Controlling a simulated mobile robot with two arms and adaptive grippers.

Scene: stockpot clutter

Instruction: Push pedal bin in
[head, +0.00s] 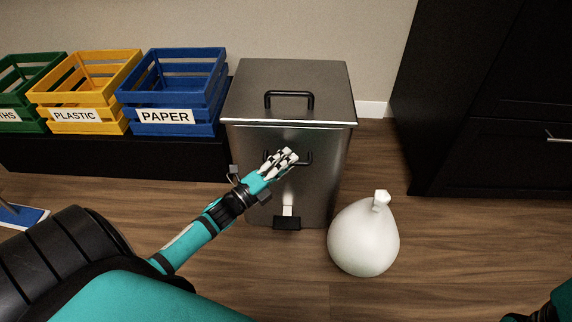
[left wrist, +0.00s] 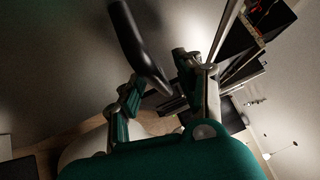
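The pedal bin (head: 300,185) is a tall brushed-steel box standing upright on the wood floor. Its lid (head: 320,82) is closed and carries a black handle. A second black handle (head: 308,158) is on the front face, and a black pedal (head: 287,223) is at the base. My left gripper (head: 286,156) is at the front handle and partly covers it. In the left wrist view, the dark handle bar (left wrist: 140,42) is close ahead, and the two fingers (left wrist: 165,88) stand apart. Contact with the bar is unclear. My right gripper is not seen.
A white tied bag (head: 364,238) stands on the floor, right of the bin's front. A black bench (head: 110,160) with green, yellow and blue (head: 175,95) crates is on the left. A dark cabinet (head: 490,110) is on the right. The wall is behind the bin.

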